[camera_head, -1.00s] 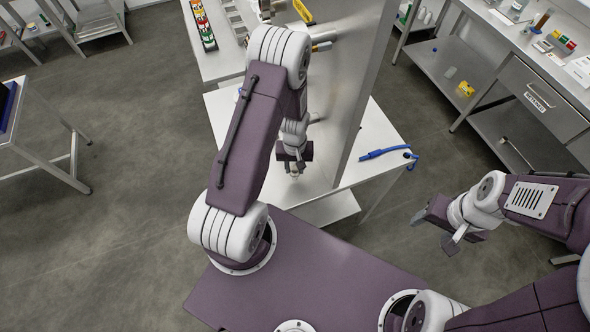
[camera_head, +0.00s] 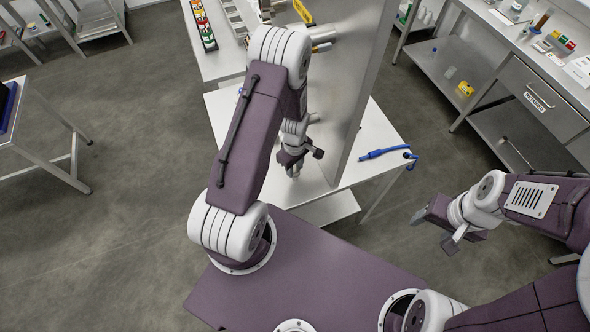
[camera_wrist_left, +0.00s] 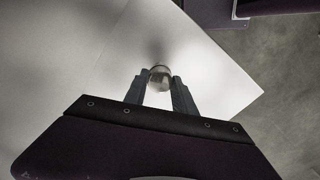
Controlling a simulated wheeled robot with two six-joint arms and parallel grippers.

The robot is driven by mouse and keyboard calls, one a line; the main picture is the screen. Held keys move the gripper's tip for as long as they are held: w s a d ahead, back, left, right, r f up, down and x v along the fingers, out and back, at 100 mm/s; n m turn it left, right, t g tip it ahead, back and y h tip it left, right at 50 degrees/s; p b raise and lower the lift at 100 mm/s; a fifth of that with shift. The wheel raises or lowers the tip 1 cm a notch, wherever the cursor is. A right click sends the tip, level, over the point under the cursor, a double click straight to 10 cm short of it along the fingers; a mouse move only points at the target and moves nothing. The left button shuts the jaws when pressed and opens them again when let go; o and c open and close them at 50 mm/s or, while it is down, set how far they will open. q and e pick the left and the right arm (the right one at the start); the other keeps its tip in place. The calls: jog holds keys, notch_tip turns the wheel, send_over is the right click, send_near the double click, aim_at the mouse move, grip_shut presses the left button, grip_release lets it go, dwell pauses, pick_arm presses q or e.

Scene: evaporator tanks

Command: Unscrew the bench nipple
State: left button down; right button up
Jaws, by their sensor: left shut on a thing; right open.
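The bench nipple (camera_wrist_left: 160,73) is a small round metal piece seen from above in the left wrist view, over the white bench top (camera_wrist_left: 215,75). My left gripper (camera_wrist_left: 160,83) is shut on it, with one dark finger on each side. In the head view my left gripper (camera_head: 293,168) points down at the bench top, close to the upright metal panel; the nipple is only a small pale bit at its tips there. My right gripper (camera_head: 435,232) is open and empty, out over the floor to the right of my base.
A tall metal panel (camera_head: 345,95) stands on the bench just right of my left gripper. A blue hose (camera_head: 383,153) lies at the bench's right edge. A coloured rack (camera_head: 203,25) is on the bench behind. A steel side bench (camera_head: 520,85) stands at the right.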

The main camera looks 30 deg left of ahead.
pick_arm(q)
jog(key=shift+n, duration=0.5)
jog(key=n, duration=0.5)
jog(key=n, duration=0.5)
jog(key=shift+p, duration=0.3)
jog(key=c, duration=1.3)
grip_release()
